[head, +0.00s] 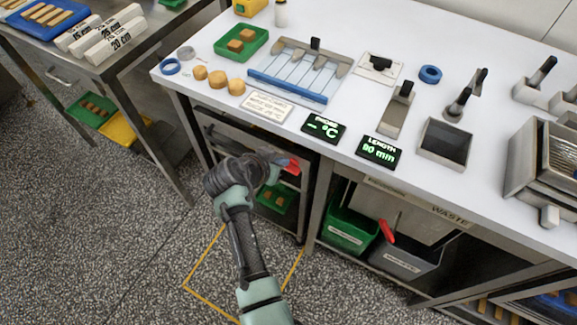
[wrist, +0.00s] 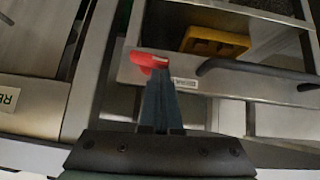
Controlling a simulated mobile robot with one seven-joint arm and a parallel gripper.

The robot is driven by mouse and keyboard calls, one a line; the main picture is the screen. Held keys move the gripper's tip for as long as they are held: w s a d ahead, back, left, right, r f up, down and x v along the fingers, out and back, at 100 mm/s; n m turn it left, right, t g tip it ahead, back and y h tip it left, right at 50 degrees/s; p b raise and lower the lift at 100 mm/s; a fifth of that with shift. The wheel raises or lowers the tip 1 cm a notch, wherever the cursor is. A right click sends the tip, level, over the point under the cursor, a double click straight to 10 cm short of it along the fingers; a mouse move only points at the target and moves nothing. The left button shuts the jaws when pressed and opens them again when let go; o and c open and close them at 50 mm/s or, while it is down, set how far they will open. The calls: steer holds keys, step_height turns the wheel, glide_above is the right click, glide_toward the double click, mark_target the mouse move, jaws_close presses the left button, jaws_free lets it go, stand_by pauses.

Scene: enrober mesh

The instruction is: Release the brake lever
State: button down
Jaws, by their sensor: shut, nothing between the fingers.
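A red lever end (wrist: 150,60) shows in the wrist view, right at the tips of my gripper (wrist: 158,75). The fingers are together with nothing between them; I cannot tell whether they touch the red part. In the head view my gripper (head: 277,165) is below the front edge of the white worktop, beside a red piece (head: 292,167) under the bench. A second red handle (head: 387,231) stands farther right, by the bins. No readable label tells which red part is the brake lever.
The white worktop (head: 215,75) above carries a blue-edged wire frame (head: 290,86), two displays and several tools. Green (head: 350,222) and grey (head: 408,262) bins stand below it. In the wrist view a yellow object (wrist: 215,42) lies in an open drawer or shelf. Speckled floor is clear at left.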

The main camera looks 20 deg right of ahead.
steer(key=n+g+h+b, duration=0.1)
steer(key=b, duration=0.1)
steer(key=w+f+g+h+b, duration=0.1)
steer(key=b, duration=0.1)
steer(key=shift+a+n+g, duration=0.3)
steer(key=shift+a+n, duration=0.1)
steer(key=shift+s+d, duration=0.1)
steer(key=shift+s, duration=0.1)
steer(key=shift+s+d+f+p, duration=0.15)
steer(key=shift+s+d+p, duration=0.3)
steer(key=shift+s, duration=0.1)
